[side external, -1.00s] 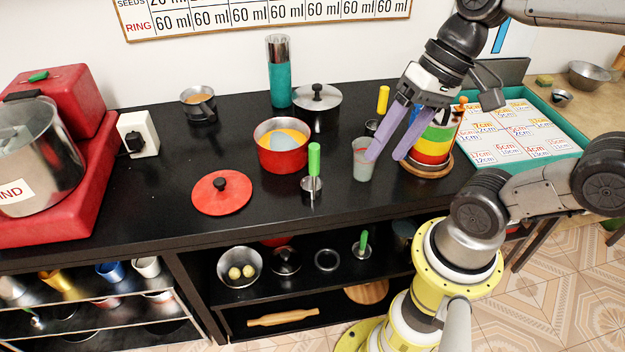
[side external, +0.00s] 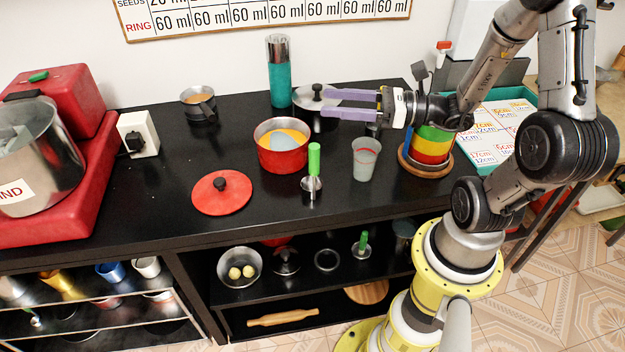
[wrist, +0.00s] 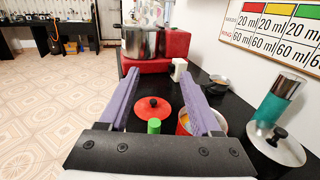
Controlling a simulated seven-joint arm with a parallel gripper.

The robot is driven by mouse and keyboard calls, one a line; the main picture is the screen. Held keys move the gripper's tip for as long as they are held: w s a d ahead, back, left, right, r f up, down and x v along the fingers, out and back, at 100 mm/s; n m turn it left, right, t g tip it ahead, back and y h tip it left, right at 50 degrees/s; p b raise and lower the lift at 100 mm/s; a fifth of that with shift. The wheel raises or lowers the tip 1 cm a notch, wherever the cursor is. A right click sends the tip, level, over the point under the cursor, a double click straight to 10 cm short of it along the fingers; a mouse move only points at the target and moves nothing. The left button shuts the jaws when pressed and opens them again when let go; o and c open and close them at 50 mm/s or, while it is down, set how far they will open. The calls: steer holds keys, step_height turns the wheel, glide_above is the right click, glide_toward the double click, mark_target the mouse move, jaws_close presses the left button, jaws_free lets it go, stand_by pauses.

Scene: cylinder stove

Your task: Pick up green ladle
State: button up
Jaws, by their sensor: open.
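The green ladle (side external: 314,172) stands upright on the black counter near its front edge, green handle up and metal end down. Its green handle top (wrist: 154,126) shows low between my fingers in the wrist view. My gripper (side external: 324,103) is open and empty. Its purple fingers point left, level, well above the counter and higher than the ladle. In the wrist view the fingers (wrist: 162,74) are spread wide with nothing between the tips. Another green-handled tool (side external: 362,243) is on the shelf below.
A red pot (side external: 283,160) stands just behind and left of the ladle, and a clear cup (side external: 365,160) stands to its right. A red lid (side external: 222,193) lies to the left. A lidded metal pot (side external: 317,110) and teal cylinder (side external: 279,80) are behind. Counter in front is clear.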

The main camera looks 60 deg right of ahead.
glide_toward(312, 168)
steer(key=w+a+r, duration=0.1)
steer(key=w+r, duration=0.1)
steer(key=w, duration=0.3)
steer(key=x, duration=0.8)
steer(key=shift+s, duration=0.1)
jaws_close()
